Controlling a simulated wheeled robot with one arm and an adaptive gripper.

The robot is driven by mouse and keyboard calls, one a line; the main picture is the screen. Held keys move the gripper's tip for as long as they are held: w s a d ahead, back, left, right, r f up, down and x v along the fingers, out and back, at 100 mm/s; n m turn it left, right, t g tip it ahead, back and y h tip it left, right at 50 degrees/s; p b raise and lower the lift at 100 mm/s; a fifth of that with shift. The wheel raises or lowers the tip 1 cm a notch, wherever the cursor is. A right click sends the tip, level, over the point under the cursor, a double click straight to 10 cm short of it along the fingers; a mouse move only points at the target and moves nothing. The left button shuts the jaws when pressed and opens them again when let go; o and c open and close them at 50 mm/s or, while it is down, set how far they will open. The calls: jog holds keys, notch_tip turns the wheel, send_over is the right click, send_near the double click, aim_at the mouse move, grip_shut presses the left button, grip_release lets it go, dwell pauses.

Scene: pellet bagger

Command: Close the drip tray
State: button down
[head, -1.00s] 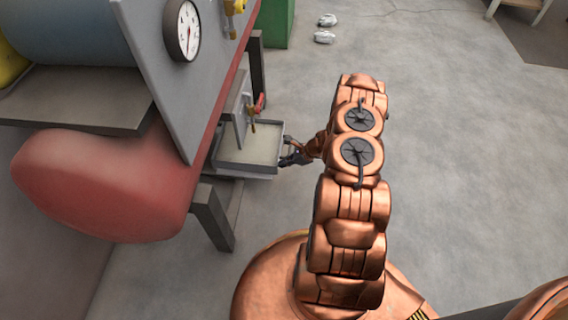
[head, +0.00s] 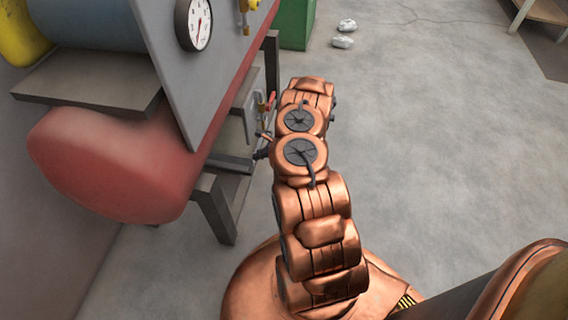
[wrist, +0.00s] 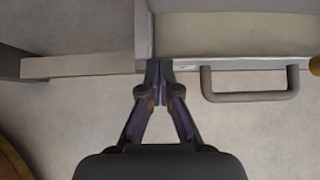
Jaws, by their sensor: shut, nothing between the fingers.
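The drip tray shows in the wrist view as a grey front edge (wrist: 240,64) with a pale inside behind it. Its grey bar handle (wrist: 250,96) sticks out towards me, right of my gripper. My gripper (wrist: 160,66) is shut and empty, its fingertips at the left end of the tray front, apart from the handle; whether they touch the front is not clear. In the head view my gripper (head: 262,153) is mostly hidden by my arm beside the lower part of the machine. There the tray is largely hidden under the machine and behind my arm.
The machine's grey panel with a gauge (head: 198,24) overhangs on the left. A red tank (head: 110,170) and a dark frame leg (head: 216,210) stand nearer. A red-handled valve (head: 271,101) is close to my arm.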

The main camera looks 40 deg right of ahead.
dwell(0.3)
jog(key=shift+s+d+r+p, duration=1)
jog(key=shift+s+d+r, duration=2.75)
jog(key=shift+d, duration=0.85)
jog(key=w+a+r+b+x, duration=0.1)
jog(key=b+x, duration=0.3)
jog(key=x, duration=0.9)
jog(key=shift+r, duration=0.4)
jog(key=shift+w+a, duration=0.1)
jog(key=shift+w, duration=0.1)
